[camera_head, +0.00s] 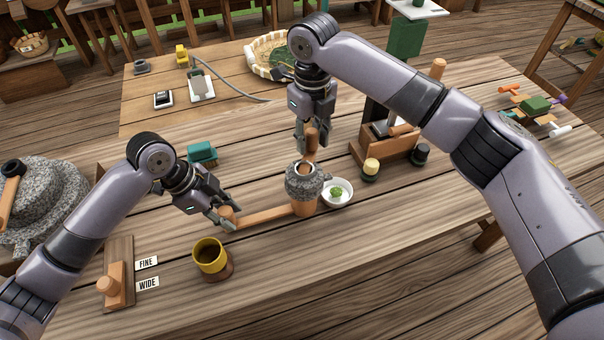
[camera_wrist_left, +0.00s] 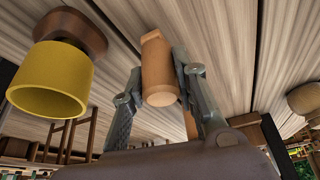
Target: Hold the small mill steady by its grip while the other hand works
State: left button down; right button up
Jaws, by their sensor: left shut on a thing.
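The small mill is a grey speckled stone (camera_head: 305,182) on a wooden base, standing upright mid-table. A wooden arm (camera_head: 265,215) runs left from its base to a rounded grip. My left gripper (camera_head: 226,216) is shut on this grip; in the left wrist view the wooden cylinder (camera_wrist_left: 157,75) sits between my two fingers (camera_wrist_left: 162,88). My right gripper (camera_head: 307,143) points down above the mill, at an upright wooden piece (camera_head: 311,150) over the stone. Whether its fingers press on that piece is hidden.
A white bowl with green powder (camera_head: 338,193) stands close right of the mill. A yellow cup (camera_head: 210,256) is near my left gripper, also in the wrist view (camera_wrist_left: 48,85). Cards (camera_head: 147,263), a wooden stand (camera_head: 388,150) and a large stone mill (camera_head: 45,205) surround. The front right is clear.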

jog(key=shift+o, duration=1.1)
notch_tip(320, 180, up, 23)
jog(key=shift+c, duration=0.4)
